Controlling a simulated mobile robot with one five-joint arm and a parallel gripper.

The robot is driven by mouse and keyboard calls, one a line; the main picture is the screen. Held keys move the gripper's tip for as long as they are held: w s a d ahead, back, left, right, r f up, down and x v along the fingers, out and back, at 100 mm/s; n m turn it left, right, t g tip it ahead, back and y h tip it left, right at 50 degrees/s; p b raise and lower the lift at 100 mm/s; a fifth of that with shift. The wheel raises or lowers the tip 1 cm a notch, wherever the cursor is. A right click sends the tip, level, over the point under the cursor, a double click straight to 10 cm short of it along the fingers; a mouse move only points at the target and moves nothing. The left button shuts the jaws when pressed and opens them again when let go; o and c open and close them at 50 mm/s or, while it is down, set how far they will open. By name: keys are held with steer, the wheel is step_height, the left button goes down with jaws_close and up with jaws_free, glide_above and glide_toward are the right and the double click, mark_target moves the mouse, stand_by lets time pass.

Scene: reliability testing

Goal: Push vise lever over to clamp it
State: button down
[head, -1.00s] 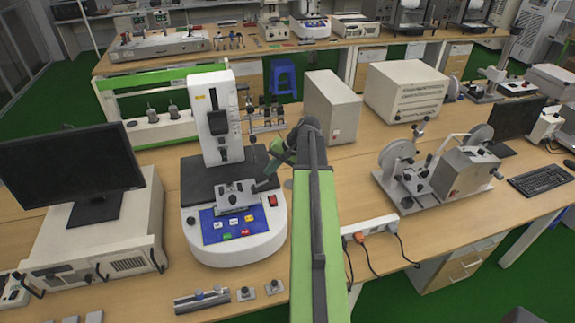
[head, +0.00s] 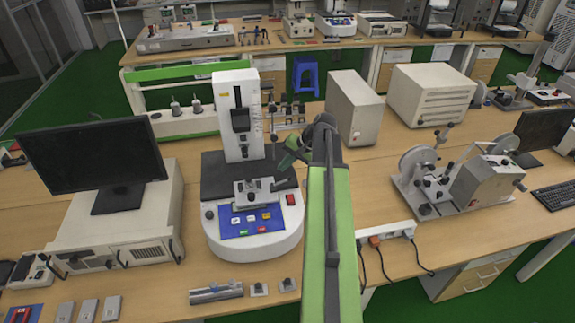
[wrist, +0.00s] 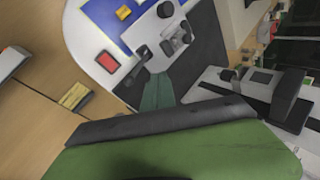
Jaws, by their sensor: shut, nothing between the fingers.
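The small grey vise (head: 248,194) sits on the front of the white test machine (head: 262,245), above its blue panel. In the wrist view, the vise (wrist: 174,36) is at top centre. Its dark lever (wrist: 138,62) sticks out from the vise toward my fingers. The lever also shows in the head view (head: 281,184), at the vise's right side. My gripper (wrist: 157,80) is shut and empty, its green fingertips close beside the lever. I cannot tell whether they touch it. In the head view my arm hides part of the area right of the machine.
A red switch (head: 291,199) is on the machine's right front. A monitor (head: 95,165) stands to the left. A power strip (head: 386,232) and a metal device with wheels (head: 460,180) are to the right. Small metal parts (head: 216,292) lie at the bench's front.

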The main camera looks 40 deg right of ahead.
steer(key=p+v, duration=0.7)
steer(key=v, duration=0.4)
steer(key=shift+d, duration=0.4)
steer(key=shift+f, duration=0.1)
